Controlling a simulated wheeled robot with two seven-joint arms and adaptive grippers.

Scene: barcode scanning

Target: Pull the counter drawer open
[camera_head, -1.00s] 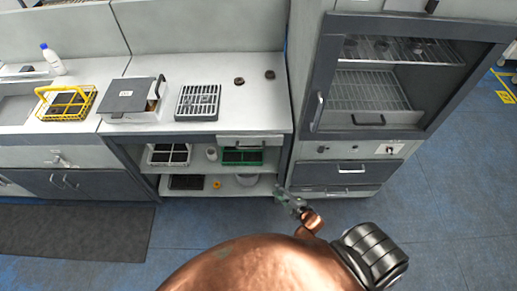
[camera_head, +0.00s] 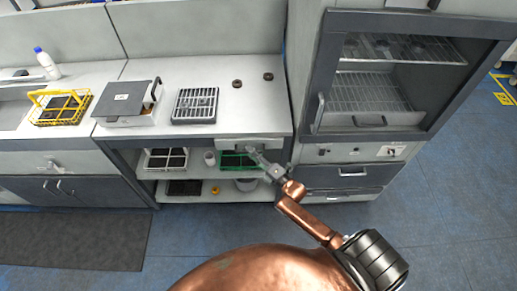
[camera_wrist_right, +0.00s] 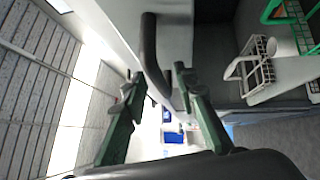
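The counter drawer (camera_head: 228,144) has a narrow light front under the right end of the counter top and looks closed. Its dark curved bar handle (camera_wrist_right: 150,45) shows in the right wrist view, standing off the pale drawer front (camera_wrist_right: 176,38). My right gripper (camera_head: 254,152) is at the drawer front in the head view. In the right wrist view its two green-grey fingers (camera_wrist_right: 158,80) are apart, with the lower end of the handle between their tips. I cannot tell if either finger touches it. My left gripper is not in view.
Open shelves under the drawer hold a green rack (camera_head: 232,160), a white rack (camera_head: 165,160) and small containers. A black-lidded box (camera_head: 125,98) and a slotted grey rack (camera_head: 195,105) stand on the counter. A cabinet with a glass front (camera_head: 375,85) is to the right.

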